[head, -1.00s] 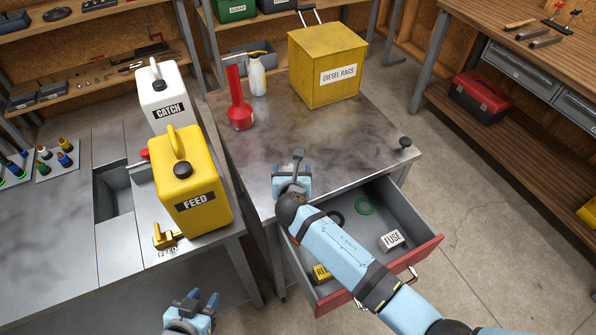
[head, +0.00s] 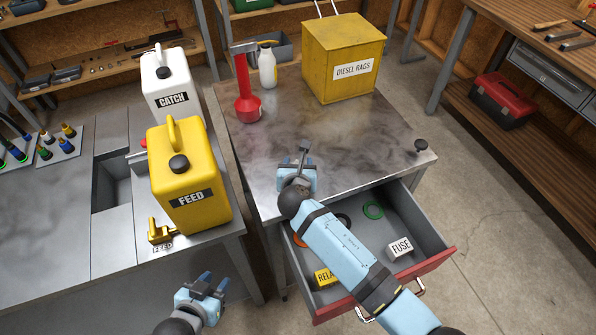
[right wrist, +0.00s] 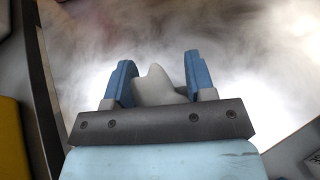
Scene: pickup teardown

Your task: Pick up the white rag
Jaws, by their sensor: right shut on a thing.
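My right gripper (head: 302,163) is over the front edge of the metal bench, above the open drawer's back end. In the right wrist view its blue fingers (right wrist: 158,82) are shut on a pale, soft-shaped lump, which looks like the white rag (right wrist: 155,87). In the head view the rag is mostly hidden by the gripper. My left gripper (head: 213,284) is low in front of the left bench, open and empty.
The yellow diesel rags box (head: 320,75), a red tool (head: 247,100) and a white bottle (head: 267,68) stand on the bench (head: 350,140). The open drawer (head: 420,225) holds a fuse box (head: 400,247) and rings. The yellow feed can (head: 185,200) stands left.

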